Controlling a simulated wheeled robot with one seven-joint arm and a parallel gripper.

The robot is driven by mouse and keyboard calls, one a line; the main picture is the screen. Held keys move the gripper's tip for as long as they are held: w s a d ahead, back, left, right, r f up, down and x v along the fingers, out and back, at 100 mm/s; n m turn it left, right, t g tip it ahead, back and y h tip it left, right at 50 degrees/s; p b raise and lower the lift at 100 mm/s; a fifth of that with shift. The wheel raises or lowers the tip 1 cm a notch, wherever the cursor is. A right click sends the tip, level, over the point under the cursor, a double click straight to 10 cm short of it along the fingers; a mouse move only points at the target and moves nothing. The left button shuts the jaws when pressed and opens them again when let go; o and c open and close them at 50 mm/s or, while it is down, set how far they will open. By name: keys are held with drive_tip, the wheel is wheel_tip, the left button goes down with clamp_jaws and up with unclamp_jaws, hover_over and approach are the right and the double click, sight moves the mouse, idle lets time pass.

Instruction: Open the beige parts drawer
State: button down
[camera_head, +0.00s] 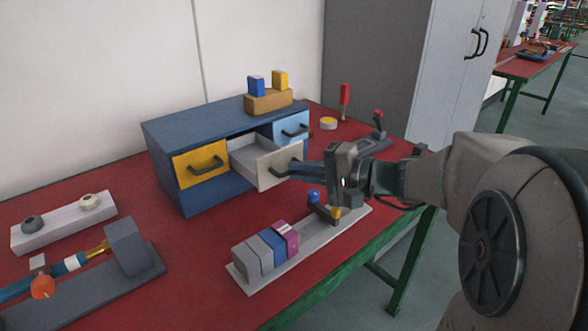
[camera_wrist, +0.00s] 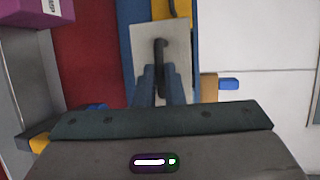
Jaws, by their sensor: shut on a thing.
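The beige parts drawer (camera_head: 277,166) is pulled partly out of the blue cabinet (camera_head: 175,132), between the yellow drawer and the light blue drawer. Its inside looks empty in the head view. My gripper (camera_head: 296,170) is shut on the dark handle of the beige drawer. In the wrist view, the fingers (camera_wrist: 160,82) close around the lower part of the handle (camera_wrist: 160,54), in front of the beige drawer face (camera_wrist: 180,42). The fingertips partly cover the handle.
The yellow drawer (camera_head: 185,161) and light blue drawer (camera_head: 289,123) look shut. A grey rail (camera_head: 320,236) with colored blocks lies in front of the cabinet. A wooden block (camera_head: 268,100) with blue and yellow pieces stands on top. Other fixtures occupy the red table's left side.

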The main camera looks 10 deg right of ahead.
drive_tip(key=c, duration=1.5)
unclamp_jaws()
drive_tip(key=p+v, duration=0.1)
drive_tip(key=v, duration=1.3)
drive_tip(key=shift+f, duration=0.15)
drive_tip(key=shift+a+p, duration=0.1)
drive_tip(key=shift+p, duration=0.2)
